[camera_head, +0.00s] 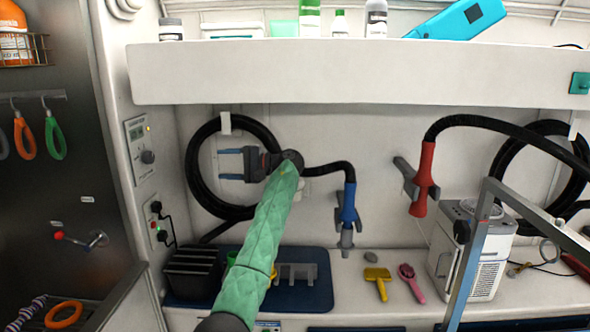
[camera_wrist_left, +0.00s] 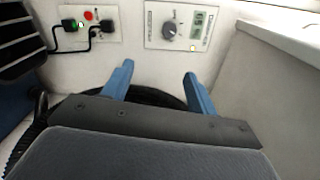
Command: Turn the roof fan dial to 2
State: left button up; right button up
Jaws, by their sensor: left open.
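The roof fan dial (camera_head: 148,157) is a dark grey knob on a pale control panel (camera_head: 140,140) with a small display, on the left wall in the head view. In the left wrist view the dial (camera_wrist_left: 170,31) sits left of the display (camera_wrist_left: 198,25), between and beyond my fingertips. Its setting is too small to read. My left gripper (camera_head: 221,164) is open and empty, its blue fingers pointing left towards the panel, with a clear gap to the dial. The open fingers also show in the left wrist view (camera_wrist_left: 158,80). My right gripper is not in view.
Below the panel is an outlet plate (camera_head: 157,225) with black plugs and cords. A coiled black hose (camera_head: 193,180) hangs behind my left gripper. A white shelf (camera_head: 350,75) overhangs the counter. A dark rack (camera_head: 192,272) stands on the blue mat.

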pick_arm(q)
jog(key=s+a+f+t+h, duration=0.15)
jog(key=s+f, duration=0.35)
jog(key=f, duration=0.7)
jog(key=s+a+f+m+h, duration=0.1)
jog(key=s+a+f+h, duration=0.3)
jog(key=f, duration=0.8)
jog(key=s+a+f+t+h, duration=0.1)
jog(key=s+a+f+h, duration=0.1)
jog(key=s+f, duration=0.75)
jog(key=s+f+h, duration=0.3)
jog(key=s+f, duration=0.9)
jog(key=f, duration=0.2)
jog(key=s+d+f+n+h, duration=0.1)
jog(key=s+d+h, duration=0.25)
jog(key=s, duration=1.25)
jog(key=s+d+n+h, duration=0.15)
jog(key=s+h, duration=0.25)
jog(key=s, duration=1.2)
jog(key=s+d+f+g, duration=0.1)
jog(key=s+d+f, duration=0.1)
jog(key=f, duration=1.4)
jog(key=s+d+f+g, duration=0.1)
jog(key=d+f, duration=0.2)
jog(key=f, duration=1.3)
jog(key=shift+s+d+f+m+h, duration=0.2)
jog(key=shift+s+f+m+h, duration=0.1)
jog(key=shift+s+f+m, duration=0.15)
